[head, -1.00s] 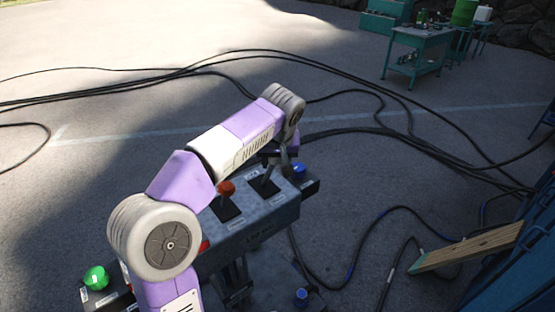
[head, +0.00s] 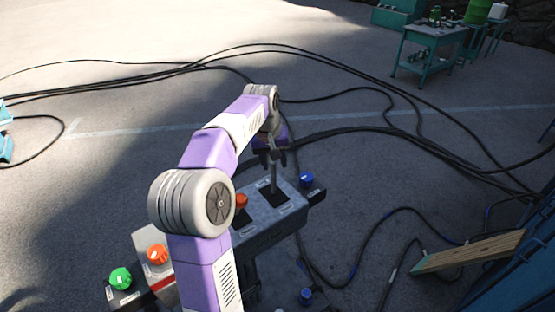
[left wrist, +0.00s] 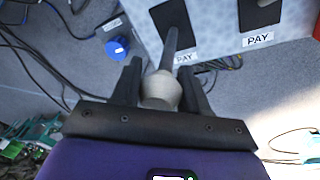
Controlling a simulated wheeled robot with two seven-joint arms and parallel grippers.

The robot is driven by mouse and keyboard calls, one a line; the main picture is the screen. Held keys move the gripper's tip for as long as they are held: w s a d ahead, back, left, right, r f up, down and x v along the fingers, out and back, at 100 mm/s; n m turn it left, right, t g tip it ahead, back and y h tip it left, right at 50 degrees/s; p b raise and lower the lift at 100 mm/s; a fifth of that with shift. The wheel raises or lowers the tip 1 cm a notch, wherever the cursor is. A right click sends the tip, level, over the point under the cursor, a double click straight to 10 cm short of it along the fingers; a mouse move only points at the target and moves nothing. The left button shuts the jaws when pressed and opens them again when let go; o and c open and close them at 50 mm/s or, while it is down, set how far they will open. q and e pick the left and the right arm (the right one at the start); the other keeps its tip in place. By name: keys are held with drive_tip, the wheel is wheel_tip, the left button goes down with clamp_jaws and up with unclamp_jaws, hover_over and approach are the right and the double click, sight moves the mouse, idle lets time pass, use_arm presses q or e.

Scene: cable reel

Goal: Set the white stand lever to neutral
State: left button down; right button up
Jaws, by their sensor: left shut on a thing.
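The white stand lever has a pale rounded knob (left wrist: 162,91) on a dark shaft (head: 274,179) rising from a slot in the grey console (head: 262,228). In the head view the shaft stands close to upright. My left gripper (head: 270,155) is over the lever's top and hides the knob there. In the left wrist view my left gripper (left wrist: 160,68) has its two dark fingers on either side of the knob, shut on it. The label PAY shows beside the slot. My right gripper is not in view.
A red-orange lever knob (head: 241,202) is left of the gripped lever, partly behind my arm. A blue knob (head: 306,180) is at the console's right end. Orange (head: 157,254) and green (head: 121,278) knobs are at lower left. Black cables (head: 340,130) cross the ground.

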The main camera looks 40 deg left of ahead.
use_arm(q)
drive_tip(key=c, duration=0.6)
unclamp_jaws()
drive_tip(key=shift+a, duration=0.1)
drive_tip(key=r, duration=0.3)
drive_tip(key=s+r+p, duration=0.1)
drive_tip(key=r, duration=0.3)
drive_tip(key=shift+s+r, duration=0.2)
drive_tip(key=shift+r, duration=0.05)
